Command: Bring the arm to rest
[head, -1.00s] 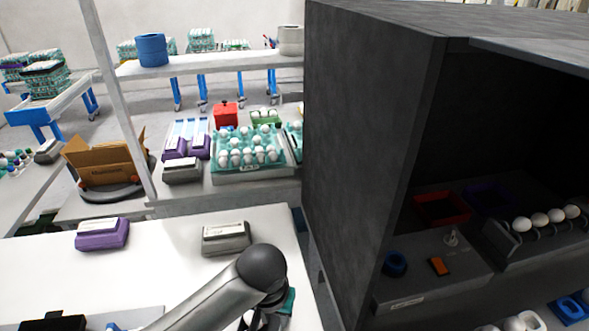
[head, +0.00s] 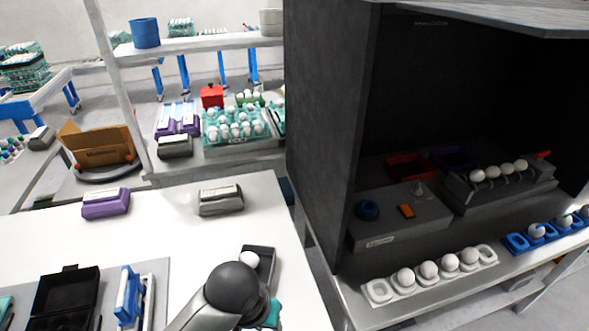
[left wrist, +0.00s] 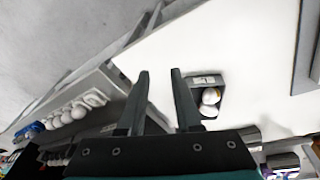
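My left arm (head: 235,290) reaches in from the bottom of the head view over the white table (head: 150,235). Its elbow-like dark joint and a teal part show, but its fingers are hidden there. In the left wrist view the two fingers of my left gripper (left wrist: 160,72) are apart, with nothing between them. A small dark box (head: 267,262) with a white egg stands on the table just behind my arm. It also shows in the left wrist view (left wrist: 207,79), to the right of the fingers and apart from them. My right gripper is not in view.
A dark cabinet (head: 325,110) stands right of the table. A white egg tray (head: 380,292) and a blue one (head: 518,243) lie along its front ledge. A purple device (head: 106,203) and a grey device (head: 221,200) stand at the table's back. The table between them is clear.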

